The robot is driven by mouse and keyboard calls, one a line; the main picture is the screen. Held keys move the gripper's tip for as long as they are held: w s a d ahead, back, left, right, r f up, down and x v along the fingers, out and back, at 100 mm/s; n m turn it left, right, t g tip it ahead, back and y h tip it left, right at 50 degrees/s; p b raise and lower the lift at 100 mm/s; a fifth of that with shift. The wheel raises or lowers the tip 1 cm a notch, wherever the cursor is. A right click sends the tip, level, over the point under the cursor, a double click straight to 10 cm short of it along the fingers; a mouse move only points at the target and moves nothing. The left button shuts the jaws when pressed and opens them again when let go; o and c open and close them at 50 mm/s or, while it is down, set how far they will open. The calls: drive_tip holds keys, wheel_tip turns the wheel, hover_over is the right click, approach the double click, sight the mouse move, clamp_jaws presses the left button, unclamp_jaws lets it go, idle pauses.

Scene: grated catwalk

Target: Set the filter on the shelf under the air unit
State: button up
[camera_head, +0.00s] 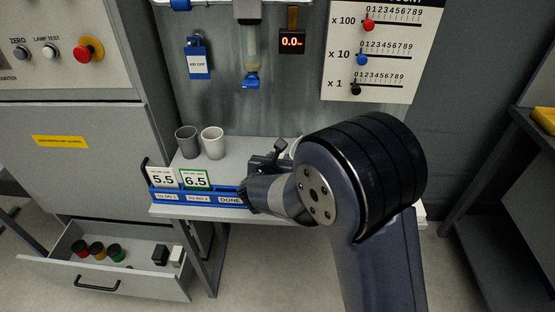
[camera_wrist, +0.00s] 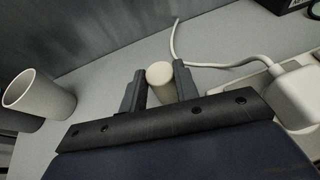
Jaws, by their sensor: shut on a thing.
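My gripper (camera_wrist: 159,82) is shut on a small cream cylinder (camera_wrist: 160,72), which appears to be the filter, with a dark finger on each side of it. In the head view my gripper (camera_head: 268,158) is low over the grey shelf (camera_head: 235,150), and my own wrist hides part of it; I cannot make out the cylinder there. The shelf surface (camera_wrist: 125,50) lies around the cylinder in the wrist view. I cannot tell whether the cylinder touches it. The air unit (camera_head: 251,58), with a cloudy bowl and blue bottom, hangs on the wall above the shelf.
A grey cup (camera_head: 187,142) and a white cup (camera_head: 212,142) stand on the shelf's left. A blue card rack (camera_head: 200,197) runs along its front edge. A white plug (camera_wrist: 292,98) with a cable lies right of my gripper. An open drawer (camera_head: 105,265) is below left.

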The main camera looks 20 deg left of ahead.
drive_tip(key=shift+f, duration=0.2)
drive_tip(key=o, duration=0.9)
drive_tip(key=shift+o, duration=0.2)
drive_tip(key=shift+r, duration=0.15)
drive_tip(key=shift+r, duration=0.2)
drive_tip(key=a+v, duration=0.1)
drive_tip(key=v, duration=1.1)
drive_tip(key=shift+d+f, duration=0.15)
drive_tip(key=shift+d, duration=0.3)
